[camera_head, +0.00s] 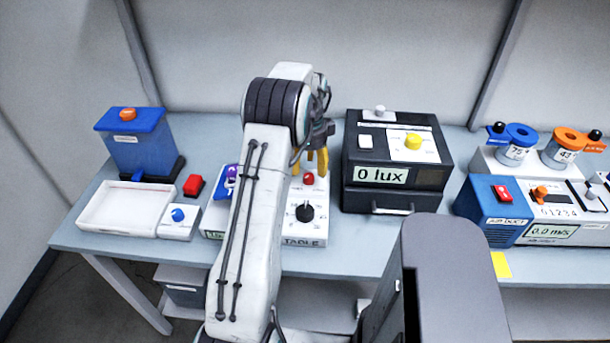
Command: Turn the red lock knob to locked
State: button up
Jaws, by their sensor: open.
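The red knob (308,179) sits near the back of a white control box (318,228) whose front is marked "TABLE". I cannot read which way the knob points. A black dial (305,211) is in front of it on the same box. My gripper (310,164) has yellow fingertips and is open, pointing down just above and behind the red knob, as seen here. I cannot tell whether a fingertip touches the knob. My arm hides the left part of the box.
A black "0 lux" box (345,196) stands close on the right. On the left are a white tray (90,229), a blue bin (140,150), a red button (193,185) and a blue-knobbed box (178,231). An air duct unit (486,222) is at the far right.

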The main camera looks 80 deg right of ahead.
aim_at(309, 176)
jog(key=shift+f, duration=2.1)
grip_shut()
